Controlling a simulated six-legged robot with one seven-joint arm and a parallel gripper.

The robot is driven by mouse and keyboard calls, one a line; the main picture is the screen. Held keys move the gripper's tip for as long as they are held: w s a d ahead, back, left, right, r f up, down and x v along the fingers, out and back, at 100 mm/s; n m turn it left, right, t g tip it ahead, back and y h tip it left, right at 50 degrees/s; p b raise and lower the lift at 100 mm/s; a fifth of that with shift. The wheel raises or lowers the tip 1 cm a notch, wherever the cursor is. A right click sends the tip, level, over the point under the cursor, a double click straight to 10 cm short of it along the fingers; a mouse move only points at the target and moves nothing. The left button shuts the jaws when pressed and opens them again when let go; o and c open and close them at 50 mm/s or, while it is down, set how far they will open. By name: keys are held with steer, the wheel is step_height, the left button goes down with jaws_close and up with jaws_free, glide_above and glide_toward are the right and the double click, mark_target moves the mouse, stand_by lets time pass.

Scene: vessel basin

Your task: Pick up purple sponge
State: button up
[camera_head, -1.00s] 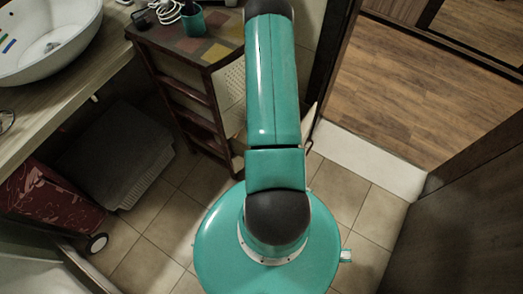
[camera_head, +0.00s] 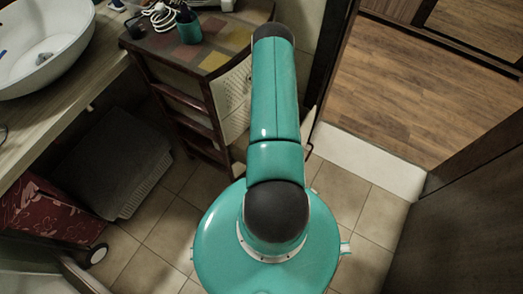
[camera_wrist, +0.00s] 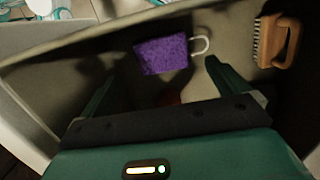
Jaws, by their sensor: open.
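The purple sponge (camera_wrist: 163,55) shows in the wrist view, at the upper middle, against a beige-grey surface. A white loop (camera_wrist: 201,44) sits at its right side. My gripper (camera_wrist: 162,74) is open, with one dark green finger on each side of the picture and nothing held between them. The sponge appears beyond the fingertips, roughly between them; I cannot tell the distance. In the head view I do not see the sponge, and my gripper is hidden beyond my teal arm.
A wooden-handled brush (camera_wrist: 279,42) lies right of the sponge in the wrist view. In the head view, a white basin (camera_head: 45,50) stands on a counter at upper left. A tiled-top cabinet (camera_head: 215,62) stands beside my arm. A dark wall or door is at right.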

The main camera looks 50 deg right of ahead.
steer(key=shift+w+a+f, duration=0.1)
steer(key=shift+a+f, duration=0.1)
steer(key=shift+f, duration=1.25)
steer(key=shift+a+f, duration=0.2)
steer(key=shift+f, duration=1.25)
steer(key=c, duration=1)
